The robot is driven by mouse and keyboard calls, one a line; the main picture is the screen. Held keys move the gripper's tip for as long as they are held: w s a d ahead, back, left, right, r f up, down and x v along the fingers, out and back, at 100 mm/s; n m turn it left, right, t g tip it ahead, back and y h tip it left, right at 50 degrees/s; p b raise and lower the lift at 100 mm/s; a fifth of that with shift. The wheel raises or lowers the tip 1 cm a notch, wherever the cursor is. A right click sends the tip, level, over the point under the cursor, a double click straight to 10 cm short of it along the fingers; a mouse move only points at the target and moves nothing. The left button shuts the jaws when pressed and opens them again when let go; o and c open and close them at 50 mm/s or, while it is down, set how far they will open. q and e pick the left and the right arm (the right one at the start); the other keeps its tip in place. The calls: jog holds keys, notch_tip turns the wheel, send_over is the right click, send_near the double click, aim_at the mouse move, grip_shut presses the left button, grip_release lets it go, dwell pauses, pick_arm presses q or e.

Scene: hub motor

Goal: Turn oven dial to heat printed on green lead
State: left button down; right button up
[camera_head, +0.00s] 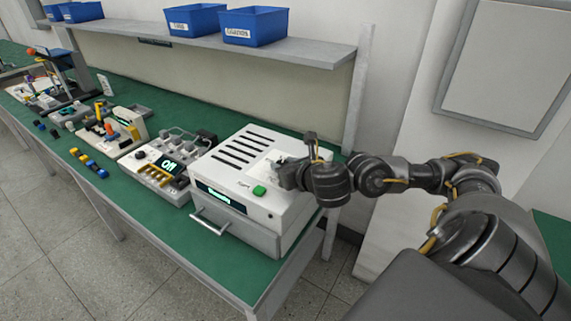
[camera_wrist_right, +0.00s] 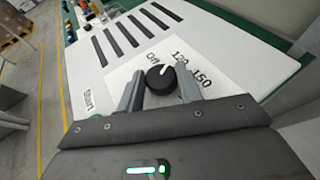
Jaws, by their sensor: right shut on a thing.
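The oven is a white box (camera_head: 216,176) with a slotted top, near the right end of the green bench in the head view. Its black round dial (camera_wrist_right: 161,79) shows in the right wrist view, with a white pointer mark aimed between "Off" and "120". The printed marks "Off", "120" and "150" (camera_wrist_right: 200,80) surround it on a white plate. My right gripper (camera_wrist_right: 160,76) is shut on the dial, one finger on each side. In the head view the right gripper (camera_head: 288,175) is over the oven's top and hides the dial. I cannot make out a green lead or its print. My left gripper is out of view.
A green button (camera_head: 259,190) is on the oven's top, near its front handle (camera_head: 209,223). A white unit with a lit screen (camera_head: 169,165) stands to its left. Several small connectors lie farther left. A shelf (camera_head: 200,43) with blue bins (camera_head: 254,26) runs behind.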

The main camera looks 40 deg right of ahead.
dwell(0.5)
jog(key=o, duration=1)
jog(key=shift+a+r, duration=0.1)
